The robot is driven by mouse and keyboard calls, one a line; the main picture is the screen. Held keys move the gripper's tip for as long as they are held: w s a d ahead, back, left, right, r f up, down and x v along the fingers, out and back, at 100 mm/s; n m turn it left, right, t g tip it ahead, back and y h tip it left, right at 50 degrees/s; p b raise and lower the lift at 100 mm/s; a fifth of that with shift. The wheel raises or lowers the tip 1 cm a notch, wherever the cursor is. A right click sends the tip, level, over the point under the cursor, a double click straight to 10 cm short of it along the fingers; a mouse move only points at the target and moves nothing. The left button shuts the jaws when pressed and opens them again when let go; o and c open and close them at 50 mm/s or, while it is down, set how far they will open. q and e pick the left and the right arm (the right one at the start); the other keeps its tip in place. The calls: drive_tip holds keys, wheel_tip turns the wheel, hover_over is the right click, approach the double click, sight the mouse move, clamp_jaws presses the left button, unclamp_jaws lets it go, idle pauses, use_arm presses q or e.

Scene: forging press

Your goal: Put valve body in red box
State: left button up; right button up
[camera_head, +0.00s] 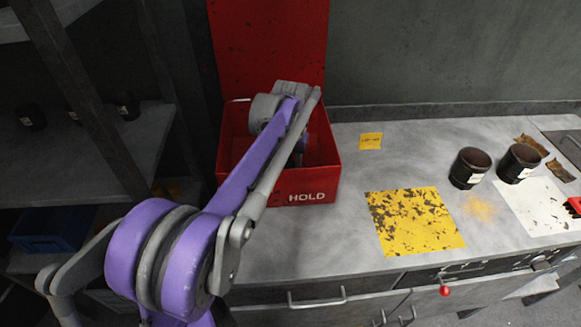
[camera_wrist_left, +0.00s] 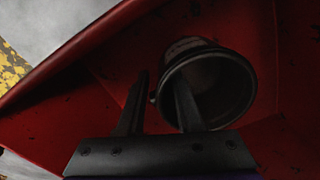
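The red box (camera_head: 305,186), marked HOLD, stands open on the bench. My left arm reaches into it from the left, and the gripper is hidden inside in the head view. In the left wrist view, my left gripper (camera_wrist_left: 161,77) has its fingers apart. A dark, round, hollow part (camera_wrist_left: 236,85), seemingly a valve body, is inside the red box, its open mouth towards the camera. One finger overlaps its mouth and the other is just left of its rim, with a small gap visible. Whether the part touches the box floor is unclear.
Two similar dark cups with pale labels stand on the bench, one (camera_head: 469,168) left of the other (camera_head: 518,163). A worn yellow patch (camera_head: 415,222) and a white patch (camera_head: 540,207) mark the bench top. A blue bin (camera_head: 50,230) sits low at left.

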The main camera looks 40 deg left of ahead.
use_arm(q)
wheel_tip(320, 180, up, 12)
drive_tip(key=shift+r+p, duration=0.15)
drive_tip(key=shift+p, duration=0.6)
idle(0.4)
